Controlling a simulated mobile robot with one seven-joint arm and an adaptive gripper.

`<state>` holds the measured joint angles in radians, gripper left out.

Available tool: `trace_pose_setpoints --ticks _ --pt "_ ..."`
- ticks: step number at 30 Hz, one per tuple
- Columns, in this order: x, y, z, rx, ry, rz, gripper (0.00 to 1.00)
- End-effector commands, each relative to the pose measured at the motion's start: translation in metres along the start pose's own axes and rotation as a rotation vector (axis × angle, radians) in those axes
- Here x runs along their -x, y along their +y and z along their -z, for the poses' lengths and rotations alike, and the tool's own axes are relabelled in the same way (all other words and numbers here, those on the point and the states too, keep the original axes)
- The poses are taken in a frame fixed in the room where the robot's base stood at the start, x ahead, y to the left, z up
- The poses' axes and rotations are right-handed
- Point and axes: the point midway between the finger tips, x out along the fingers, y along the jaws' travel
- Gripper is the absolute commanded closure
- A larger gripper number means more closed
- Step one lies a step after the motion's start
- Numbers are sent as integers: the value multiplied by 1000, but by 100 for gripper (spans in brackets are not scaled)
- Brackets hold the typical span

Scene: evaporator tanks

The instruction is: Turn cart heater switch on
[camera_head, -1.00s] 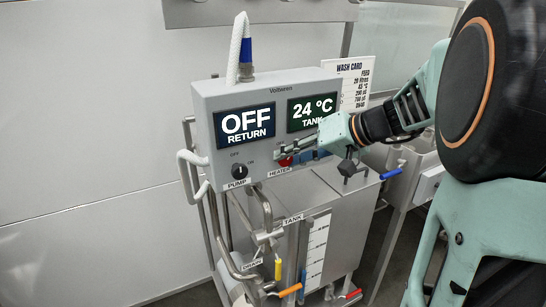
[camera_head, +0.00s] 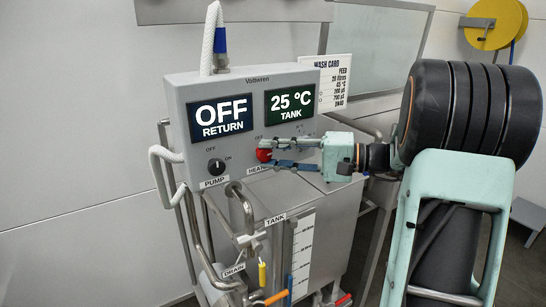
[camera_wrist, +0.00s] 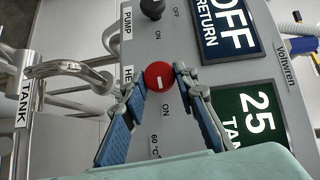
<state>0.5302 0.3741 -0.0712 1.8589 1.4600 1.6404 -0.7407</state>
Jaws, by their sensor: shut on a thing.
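The round red heater knob (camera_head: 264,155) is on the grey control box (camera_head: 184,92), right of the black pump knob. My gripper (camera_head: 272,153) reaches in from the right and is shut on the red knob, one finger on either side, as the wrist view also shows (camera_wrist: 160,84). The HEATER label (camera_head: 257,169) is partly hidden by my fingers.
The displays read OFF RETURN (camera_head: 223,116) and 25 °C TANK (camera_head: 290,105). The black pump knob (camera_head: 216,166) is to the left. A steel tank (camera_head: 335,213) with pipes and coloured valve handles stands below. A wash card (camera_head: 333,80) is behind the box.

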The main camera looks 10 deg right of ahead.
Motion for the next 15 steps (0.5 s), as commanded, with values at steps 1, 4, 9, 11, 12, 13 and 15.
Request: trace_pose_setpoints --ticks 1,4,9,11,12,13,15 --pt "0 1 1 -17 2 19 98" --pt "0 1 1 -44 3 45 98" --pt "0 1 0 -71 1 73 98" --pt "-1 1 0 -76 1 78 98" --pt "-1 1 0 -78 1 80 98" --pt "-1 1 0 -79 1 81 98" --pt "-1 1 0 -80 1 83 98"
